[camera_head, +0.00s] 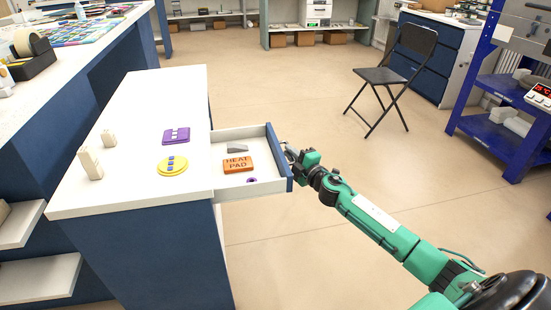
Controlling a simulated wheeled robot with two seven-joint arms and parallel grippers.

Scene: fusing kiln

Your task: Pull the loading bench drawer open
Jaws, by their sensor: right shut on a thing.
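The loading bench (140,125) has a white top and blue sides and stands at the left. Its drawer (264,187) sticks out from the bench's right side, open, with a blue front panel (272,150). Inside lie an orange heat pad (237,164), a small grey piece (237,148) and a small purple ring (251,180). My right gripper (289,152) is at the outer face of the drawer front, shut on the handle, which the gripper mostly hides. My left gripper is out of view.
On the bench top are a purple tile (176,135), a yellow disc (172,166) and beige blocks (90,163). A black folding chair (395,75) and a blue rack (487,125) stand at the right. The floor between bench and chair is clear.

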